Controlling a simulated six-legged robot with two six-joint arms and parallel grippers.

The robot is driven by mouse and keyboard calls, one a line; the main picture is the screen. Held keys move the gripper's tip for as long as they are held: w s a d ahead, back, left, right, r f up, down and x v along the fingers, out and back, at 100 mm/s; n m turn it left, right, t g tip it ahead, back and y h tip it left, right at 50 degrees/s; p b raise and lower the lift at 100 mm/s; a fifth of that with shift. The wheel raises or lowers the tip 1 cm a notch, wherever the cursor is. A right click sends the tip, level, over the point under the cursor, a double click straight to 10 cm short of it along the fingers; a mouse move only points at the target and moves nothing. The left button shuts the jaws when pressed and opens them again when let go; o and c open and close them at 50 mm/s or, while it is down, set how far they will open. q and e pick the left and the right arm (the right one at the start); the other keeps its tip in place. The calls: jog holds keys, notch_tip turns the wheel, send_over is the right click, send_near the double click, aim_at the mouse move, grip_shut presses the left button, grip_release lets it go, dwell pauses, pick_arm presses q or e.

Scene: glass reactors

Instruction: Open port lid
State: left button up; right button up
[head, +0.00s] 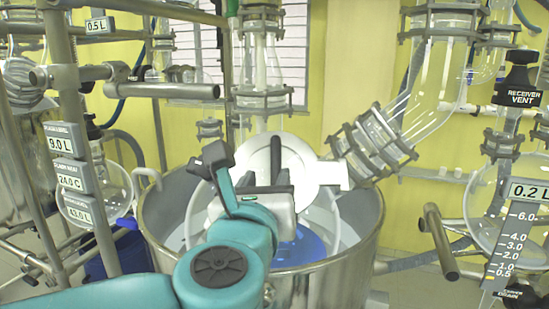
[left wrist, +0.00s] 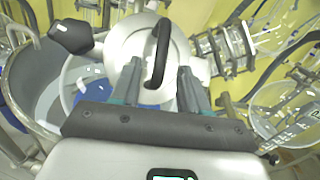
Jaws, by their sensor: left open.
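The port lid (head: 308,165) is a pale round disc at the top of the glass reactor, over the wide metal vessel. It also shows in the left wrist view (left wrist: 124,42), with a dark arched handle (left wrist: 160,52) on its face. My left gripper (head: 272,182) is in front of the lid and partly hides it in the head view. In the left wrist view its two fingers (left wrist: 160,80) are spread apart, and the lower part of the handle appears between them. I cannot tell whether the fingers touch the handle. My right gripper is in neither view.
The metal vessel (head: 352,257) surrounds the reactor, with blue showing inside (head: 305,250). Clamped glass tubing (head: 372,143) rises right of the lid. A metal frame with readouts (head: 72,175) stands left. A receiver flask (head: 485,215) hangs right.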

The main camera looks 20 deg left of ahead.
aim_at(275, 166)
pick_arm(q)
jog(key=w, duration=0.4)
jog(key=w+p, duration=0.1)
jog(key=w, duration=0.1)
jog(key=shift+a, duration=0.25)
jog(key=shift+w+a, duration=0.3)
jog(key=shift+w, duration=0.3)
jog(key=shift+w+d+f, duration=0.1)
jog(key=shift+w, duration=0.3)
jog(key=shift+s, duration=0.15)
jog(key=c, duration=0.5)
grip_shut()
